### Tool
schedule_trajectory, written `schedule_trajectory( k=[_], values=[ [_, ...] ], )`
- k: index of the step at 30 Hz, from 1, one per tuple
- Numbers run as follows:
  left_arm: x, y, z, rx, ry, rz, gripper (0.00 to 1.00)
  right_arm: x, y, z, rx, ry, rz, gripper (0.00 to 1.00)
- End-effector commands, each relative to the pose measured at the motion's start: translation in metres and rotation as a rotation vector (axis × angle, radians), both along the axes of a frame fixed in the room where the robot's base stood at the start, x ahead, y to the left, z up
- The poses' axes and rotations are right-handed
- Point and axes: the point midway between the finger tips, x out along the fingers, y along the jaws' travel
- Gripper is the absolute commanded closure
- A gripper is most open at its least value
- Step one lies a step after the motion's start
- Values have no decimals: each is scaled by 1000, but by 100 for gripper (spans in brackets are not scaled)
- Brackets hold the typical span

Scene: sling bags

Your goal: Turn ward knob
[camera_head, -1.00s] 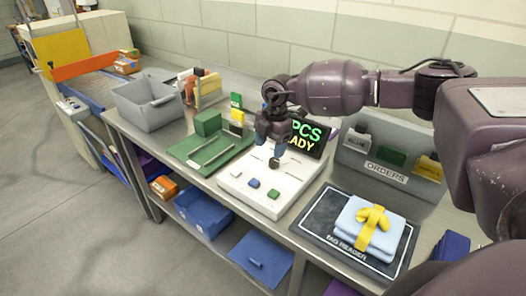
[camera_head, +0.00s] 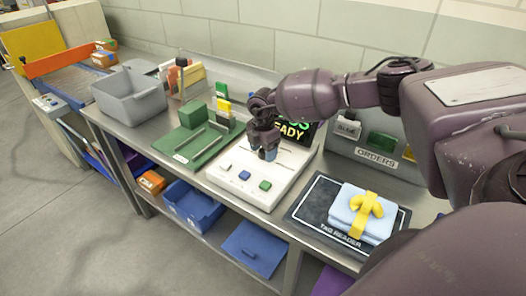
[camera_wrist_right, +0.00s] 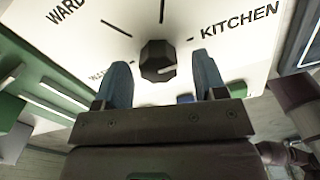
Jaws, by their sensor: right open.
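The black knob (camera_wrist_right: 157,60) sits on a white panel (camera_wrist_right: 215,15) marked WARD and KITCHEN, with tick lines around it. In the right wrist view its pale pointer line slants to the right, toward the KITCHEN side. My right gripper (camera_wrist_right: 161,85) is open, with one blue fingertip on each side of the knob; I cannot tell whether either touches it. In the head view the right gripper (camera_head: 266,152) hangs over the white panel (camera_head: 222,185) and hides the knob. My left gripper is not in view.
White, blue and green buttons (camera_head: 265,185) lie along the panel's front. A READY display (camera_head: 298,130) stands behind. The tag reader (camera_head: 306,212) bears a folded blue bundle (camera_head: 362,212). A green tray (camera_head: 183,150) and grey bin (camera_head: 130,92) are left.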

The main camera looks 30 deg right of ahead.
Motion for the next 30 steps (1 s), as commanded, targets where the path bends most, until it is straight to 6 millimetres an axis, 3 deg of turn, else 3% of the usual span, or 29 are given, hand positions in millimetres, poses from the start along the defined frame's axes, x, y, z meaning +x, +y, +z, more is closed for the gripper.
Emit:
schedule_trajectory(
  k=[12, 22, 30],
  values=[
    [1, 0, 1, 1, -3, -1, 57, 0, 0, -8, 0, -1, 0, 35],
    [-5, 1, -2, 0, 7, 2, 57, 0, 0, -7, 1, -1, 0, 84],
    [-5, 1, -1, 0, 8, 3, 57, 0, 0, -7, 1, -1, 27, 85]
  ],
)
